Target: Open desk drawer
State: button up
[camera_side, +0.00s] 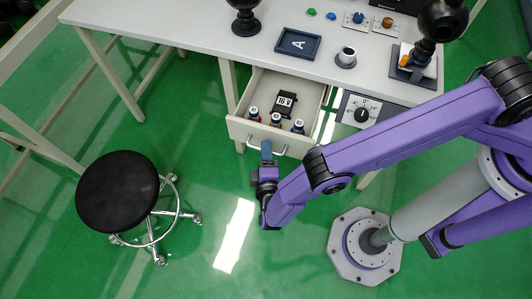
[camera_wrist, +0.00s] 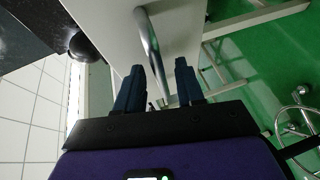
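The desk drawer (camera_side: 240,128) is pulled out from under the white desk, and its inside shows in the side view. Its metal bar handle (camera_side: 283,152) is on the front panel and also shows in the wrist view (camera_wrist: 148,42). My gripper (camera_side: 266,148) is at the handle, near its middle. In the wrist view my gripper (camera_wrist: 158,75) is open, with its two blue fingers apart on either side of the line of the handle. Whether either finger touches the bar cannot be told.
The drawer holds a black box marked 16V (camera_side: 285,103) and several small bottles (camera_side: 276,119). A black stool (camera_side: 118,192) stands to the left. The desk top (camera_side: 190,22) carries a tray marked A (camera_side: 298,43) and other items. Green floor in front of the drawer is clear.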

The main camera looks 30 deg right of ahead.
jog(key=v, duration=1.7)
jog(key=shift+s, duration=0.2)
jog(key=shift+a, duration=0.1)
jog(key=w+d+r+g, duration=0.3)
jog(key=d+r, duration=0.1)
jog(key=r, duration=0.4)
jog(key=w+d+r+g, duration=0.2)
jog(key=d+r+g, duration=0.25)
jog(key=r, duration=0.35)
jog(key=w+d+r+g, duration=0.3)
jog(key=d+r, duration=0.2)
jog(key=r, duration=0.3)
jog(key=s+d+r+g+y, duration=0.1)
jog(key=s+d+r+y, duration=0.1)
jog(key=d, duration=0.5)
jog(key=s+d+r+g+y, duration=0.1)
jog(key=s+d+r+y, duration=0.1)
jog(key=s+d+r, duration=0.3)
jog(key=s+d+r+g+y, duration=0.2)
jog(key=s+d+r, duration=0.1)
jog(key=d, duration=0.8)
jog(key=shift+s+d+r, duration=0.2)
jog(key=shift+s, duration=0.35)
